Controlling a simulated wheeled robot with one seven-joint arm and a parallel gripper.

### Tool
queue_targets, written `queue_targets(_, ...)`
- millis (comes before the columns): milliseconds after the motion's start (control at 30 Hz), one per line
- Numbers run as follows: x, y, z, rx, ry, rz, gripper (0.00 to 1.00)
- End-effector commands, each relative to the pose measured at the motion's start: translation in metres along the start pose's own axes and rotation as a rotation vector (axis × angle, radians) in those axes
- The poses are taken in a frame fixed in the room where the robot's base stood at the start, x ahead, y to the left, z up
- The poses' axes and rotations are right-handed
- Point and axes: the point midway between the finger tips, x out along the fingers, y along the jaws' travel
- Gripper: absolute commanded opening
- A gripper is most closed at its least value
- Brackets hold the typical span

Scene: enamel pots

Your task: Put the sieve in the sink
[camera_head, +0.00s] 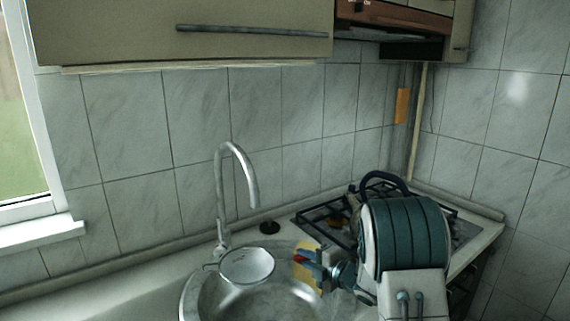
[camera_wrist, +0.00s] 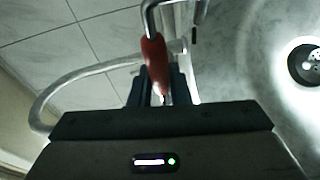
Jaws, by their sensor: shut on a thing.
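The sieve (camera_head: 247,266) is a pale round bowl with a thin rim, above the left part of the round metal sink (camera_head: 188,301) in the head view. My gripper (camera_head: 314,266) is to its right, over the sink's right side. In the wrist view my gripper (camera_wrist: 160,88) is shut on the sieve's red handle (camera_wrist: 153,62). A bent metal wire runs up from the handle; the bowl is out of that view. The sink (camera_wrist: 255,75) shows at right with its dark drain. I cannot tell how high the sieve is above the basin.
The curved tap (camera_head: 221,200) stands just behind the sieve; its spout arches above. A yellow item (camera_head: 304,252) is by my gripper. A gas stove (camera_head: 467,232) lies to the right, with a dark round stopper (camera_head: 269,227) on the counter behind the sink.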

Motion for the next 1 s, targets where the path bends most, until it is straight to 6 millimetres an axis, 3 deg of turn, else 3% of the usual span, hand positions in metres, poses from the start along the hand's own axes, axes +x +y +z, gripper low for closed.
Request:
queue_targets(500,0.006,-0.053,0.009,0.002,-0.007,0.0,0.0)
queue_targets(833,0.007,-0.055,0.009,0.001,-0.007,0.001,0.0)
queue_targets(867,0.007,-0.055,0.009,0.001,-0.007,0.001,0.24)
queue_targets(900,0.007,-0.055,0.009,0.001,-0.007,0.001,0.35)
queue_targets(933,0.007,-0.055,0.009,0.001,-0.007,0.001,0.41)
queue_targets(1000,0.007,-0.055,0.009,0.001,-0.007,0.001,0.41)
